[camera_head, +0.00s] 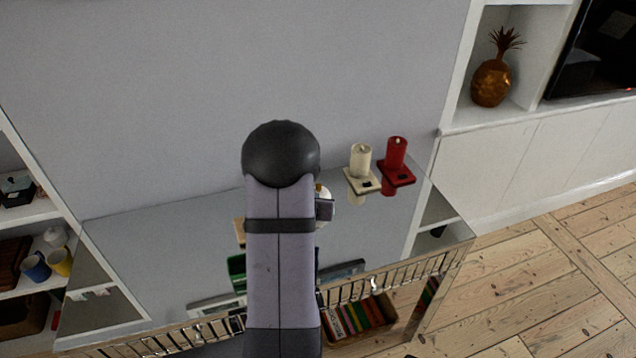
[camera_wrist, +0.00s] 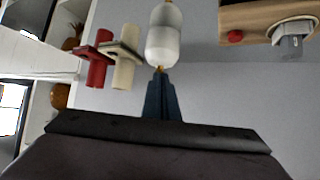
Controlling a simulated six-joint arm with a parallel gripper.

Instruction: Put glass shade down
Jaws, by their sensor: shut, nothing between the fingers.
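A white rounded object, which looks like the glass shade (camera_wrist: 164,38), has a small brass-coloured tip at its end nearest me. My gripper (camera_wrist: 160,78) shows as dark narrow fingers, shut and with nothing held. The fingertips line up with the brass tip in the wrist view; I cannot tell whether they touch it. In the head view a small part of a white, gold-topped object (camera_head: 325,193) shows at the right edge of my arm, probably the same shade. My arm hides the rest of it and my gripper there.
A cream candle (camera_head: 360,160) and a red candle (camera_head: 396,153) stand on holders to the right of my arm, on a glossy surface. A wooden box with a red button (camera_wrist: 235,36) lies right in the wrist view. A wire rail (camera_head: 370,290) edges the front.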

